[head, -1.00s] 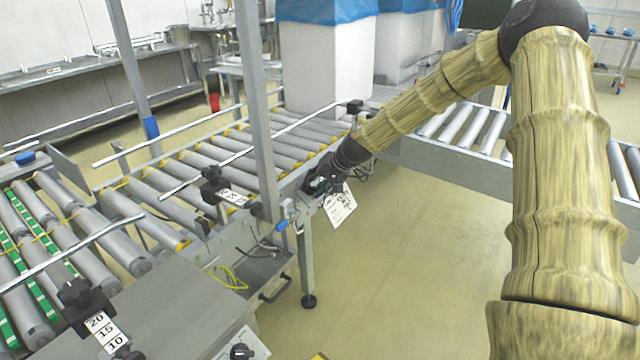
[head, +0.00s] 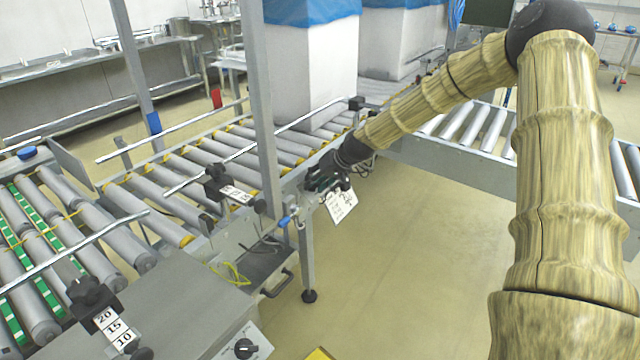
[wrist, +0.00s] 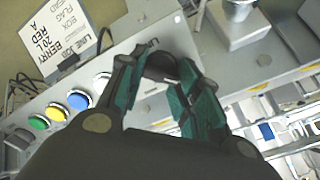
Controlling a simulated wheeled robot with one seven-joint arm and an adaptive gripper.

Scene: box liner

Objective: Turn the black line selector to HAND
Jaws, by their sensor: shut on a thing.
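The black line selector (wrist: 160,66) is a round dark knob on a light metal panel (wrist: 98,66) in the wrist view. The word LINE is printed beside it. My gripper (wrist: 158,74) has its green-padded fingers on either side of the knob and is shut on it. The fingers hide part of the knob, and I cannot read its pointer or the HAND mark. In the head view, my gripper (head: 322,182) is at the conveyor's near side, and the selector is hidden there by the gripper and arm.
Blue, yellow and green buttons (wrist: 57,112) line the panel. A white card (wrist: 62,38) reading BERRY 20 L RED is beside it. A roller conveyor (head: 150,205) carries a tall white box (head: 310,70) with blue liner. Another black knob (head: 245,348) is lower left.

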